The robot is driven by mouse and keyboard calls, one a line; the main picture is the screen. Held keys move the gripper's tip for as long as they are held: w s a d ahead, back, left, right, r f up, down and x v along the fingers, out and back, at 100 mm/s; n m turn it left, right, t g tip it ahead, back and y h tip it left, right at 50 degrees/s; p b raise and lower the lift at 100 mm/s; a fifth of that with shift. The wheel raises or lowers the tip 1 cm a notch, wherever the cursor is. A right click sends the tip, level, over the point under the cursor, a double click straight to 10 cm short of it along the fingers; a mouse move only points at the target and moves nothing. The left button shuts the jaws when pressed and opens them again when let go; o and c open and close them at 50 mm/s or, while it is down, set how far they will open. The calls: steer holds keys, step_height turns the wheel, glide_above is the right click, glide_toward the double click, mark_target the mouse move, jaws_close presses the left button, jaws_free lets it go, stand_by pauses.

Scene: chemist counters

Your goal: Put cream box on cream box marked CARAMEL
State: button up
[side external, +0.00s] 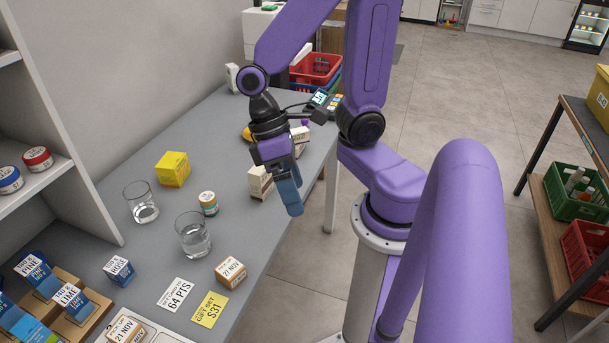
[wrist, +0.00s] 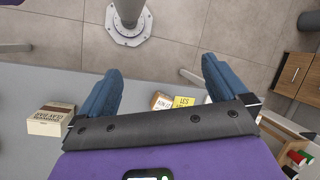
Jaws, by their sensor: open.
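One cream box (side external: 260,184) stands on the grey counter near its right edge, in the side external view, just left of my gripper's fingers. A second cream box (side external: 301,135) is farther back, partly hidden behind my gripper. The lettering on both is too small to read there, so I cannot tell which is marked CARAMEL. In the wrist view a cream box (wrist: 50,120) with dark lettering upside down lies left of the fingers. My gripper (side external: 293,195) points down by the counter's edge. Its blue fingers are wide apart in the wrist view (wrist: 162,68), with nothing between them.
Two glasses (side external: 194,236), a small jar (side external: 208,203) and a yellow box (side external: 173,169) stand left of my gripper. A 27 NOV box (side external: 230,271) and a yellow card (side external: 210,309) are nearer the camera. A card terminal (side external: 322,98) is at the back. Floor lies right of the counter.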

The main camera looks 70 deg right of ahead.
steer(key=n+t, duration=0.1)
steer(key=n, duration=0.1)
steer(key=s+r+n+t, duration=0.1)
steer(key=n+t, duration=0.1)
steer(key=n, duration=0.1)
steer(key=s+r+n+t+h, duration=0.1)
steer(key=n, duration=0.1)
steer(key=shift+d+r+n+t, duration=0.2)
steer(key=shift+d+n+t, duration=0.1)
